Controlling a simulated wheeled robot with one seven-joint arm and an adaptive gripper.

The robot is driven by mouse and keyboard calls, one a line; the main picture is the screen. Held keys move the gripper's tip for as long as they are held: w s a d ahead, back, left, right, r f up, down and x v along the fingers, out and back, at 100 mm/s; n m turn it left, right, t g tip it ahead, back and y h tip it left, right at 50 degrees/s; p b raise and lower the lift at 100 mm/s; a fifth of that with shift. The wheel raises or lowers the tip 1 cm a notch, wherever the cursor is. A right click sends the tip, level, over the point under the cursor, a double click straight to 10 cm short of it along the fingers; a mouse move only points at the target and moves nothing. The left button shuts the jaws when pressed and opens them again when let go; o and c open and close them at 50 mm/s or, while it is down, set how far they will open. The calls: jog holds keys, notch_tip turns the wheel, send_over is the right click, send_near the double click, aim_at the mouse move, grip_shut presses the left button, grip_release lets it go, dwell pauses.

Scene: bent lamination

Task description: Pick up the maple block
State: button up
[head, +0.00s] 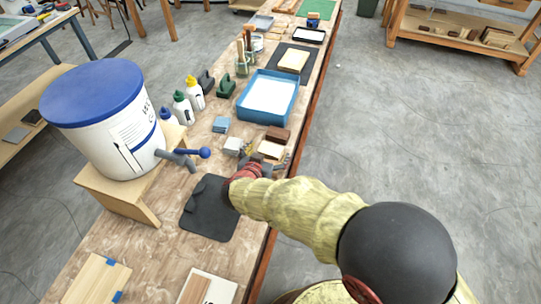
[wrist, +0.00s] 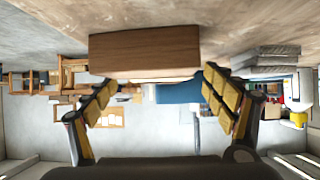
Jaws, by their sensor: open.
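A pale-topped block, which looks like the maple block (head: 270,149), lies on the workbench just beyond my gripper (head: 266,163) in the head view. The wrist view, which is upside down, shows a block with a brown side face (wrist: 144,52) straight ahead and a thin pale strip along its lower edge. I take this for the same block, its side in shade. My gripper (wrist: 158,98) is open, with its yellow-padded fingers apart toward the block's two ends. No grip on it shows. The gripper partly hides the block's near side in the head view.
A dark brown block (head: 278,134) sits just behind the pale one. Grey blocks (head: 233,146) stand close to its left, and a blue tray (head: 245,97) lies beyond. A black mat (head: 209,208) and a large white tub (head: 105,118) are to the left. The bench edge is close on the right.

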jog(key=shift+w+d+f, duration=0.15)
jog(key=shift+w+f, duration=0.1)
jog(key=shift+w, duration=0.2)
jog(key=shift+c, duration=0.4)
jog(key=c, duration=1.1)
jog(key=shift+r, duration=0.1)
jog(key=shift+c, duration=0.4)
